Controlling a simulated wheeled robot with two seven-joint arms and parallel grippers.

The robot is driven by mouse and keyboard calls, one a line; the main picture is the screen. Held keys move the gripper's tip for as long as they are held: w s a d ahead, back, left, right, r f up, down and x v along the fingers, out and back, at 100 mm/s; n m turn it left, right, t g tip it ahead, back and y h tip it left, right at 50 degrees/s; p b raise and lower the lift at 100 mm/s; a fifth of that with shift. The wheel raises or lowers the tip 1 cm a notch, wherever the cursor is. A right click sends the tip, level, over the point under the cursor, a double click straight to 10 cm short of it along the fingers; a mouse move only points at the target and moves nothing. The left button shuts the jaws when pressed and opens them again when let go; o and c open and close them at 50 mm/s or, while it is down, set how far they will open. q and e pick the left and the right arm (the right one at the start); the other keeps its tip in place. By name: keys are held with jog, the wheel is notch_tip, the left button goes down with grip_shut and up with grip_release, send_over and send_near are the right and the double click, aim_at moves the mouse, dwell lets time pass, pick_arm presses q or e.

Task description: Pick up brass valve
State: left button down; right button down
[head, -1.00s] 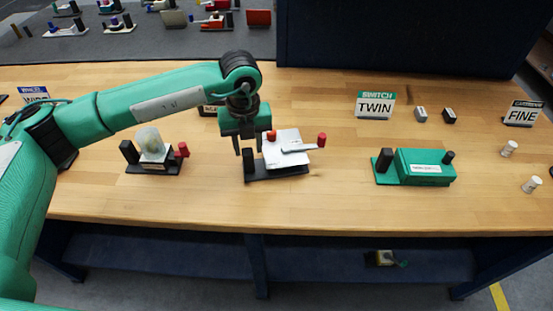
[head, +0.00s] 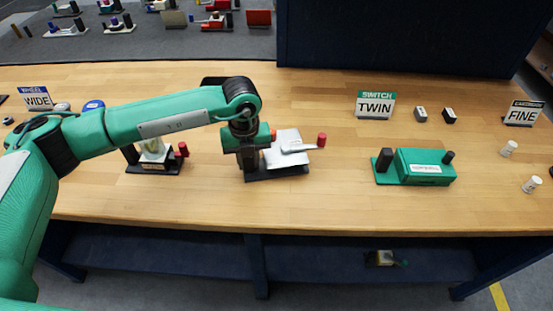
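I cannot make out a clearly brass valve in the head view. My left gripper (head: 247,162) points down at the left end of a device with a silver-white plate (head: 288,150) on a black base (head: 285,172). A red knob (head: 322,140) stands at the plate's right end. The gripper's fingers are dark against the base, so their gap and any contact are hard to see. The gripper hides the left end of this device. My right gripper is not in view.
Left of it, a device with a pale block (head: 153,150) and red knobs is partly covered by my arm. A green block (head: 425,167) stands to the right, with a TWIN sign (head: 375,105) and FINE sign (head: 522,113) behind. Bare wood lies between the devices.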

pick_arm(q)
notch_tip(320, 180, up, 9)
jog(key=shift+f, duration=4.05)
jog(key=shift+f, duration=0.5)
